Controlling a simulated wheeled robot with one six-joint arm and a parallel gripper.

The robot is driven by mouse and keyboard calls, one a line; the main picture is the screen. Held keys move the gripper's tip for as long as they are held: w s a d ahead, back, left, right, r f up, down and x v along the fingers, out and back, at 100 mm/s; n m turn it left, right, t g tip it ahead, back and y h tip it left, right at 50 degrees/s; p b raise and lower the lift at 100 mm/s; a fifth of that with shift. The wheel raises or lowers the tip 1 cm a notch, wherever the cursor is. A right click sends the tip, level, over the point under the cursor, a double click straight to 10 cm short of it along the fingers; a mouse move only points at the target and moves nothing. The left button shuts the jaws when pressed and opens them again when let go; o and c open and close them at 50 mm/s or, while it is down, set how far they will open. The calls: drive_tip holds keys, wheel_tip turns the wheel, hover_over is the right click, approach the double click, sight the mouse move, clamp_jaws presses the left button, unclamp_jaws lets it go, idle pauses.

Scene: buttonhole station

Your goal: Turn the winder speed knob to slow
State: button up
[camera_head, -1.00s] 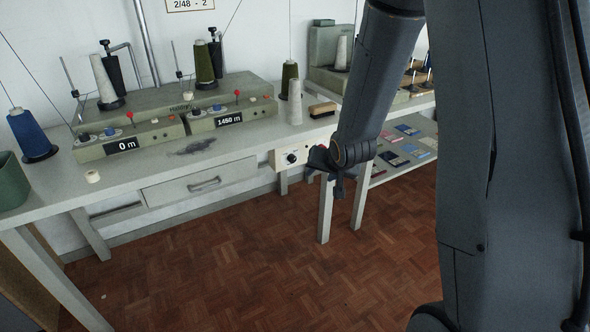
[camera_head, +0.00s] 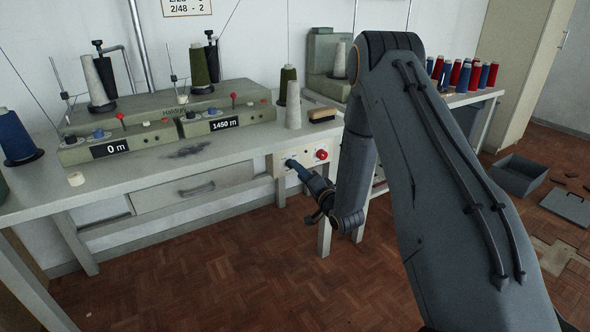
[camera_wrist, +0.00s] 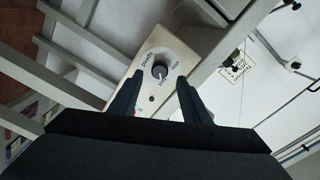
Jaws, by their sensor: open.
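The winder speed knob (camera_wrist: 160,70) is a small dark round knob with a light mark, on a white dial plate with small lettering. It sits on the front of a cream control box (camera_wrist: 188,38), which is under the table edge in the head view (camera_head: 277,161). My gripper (camera_wrist: 161,77) is open, with one finger on each side of the knob in the wrist view. I cannot tell whether the fingers touch it. In the head view my gripper (camera_head: 291,163) reaches the box front and hides the knob.
A red button (camera_head: 322,155) is on the same box, right of my gripper. The winder (camera_head: 165,118) with thread cones and displays stands on the table (camera_head: 230,155) above. A drawer (camera_head: 193,188) is to the left. A brush (camera_head: 322,115) lies near the table's right end.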

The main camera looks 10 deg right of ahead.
drive_tip(key=shift+x, duration=2.05)
drive_tip(key=c, duration=1)
drive_tip(key=shift+c, duration=0.2)
drive_tip(key=shift+n, duration=0.3)
drive_tip(key=shift+f+n+y, duration=0.1)
drive_tip(key=shift+n+y, duration=0.2)
drive_tip(key=shift+n, duration=8.6)
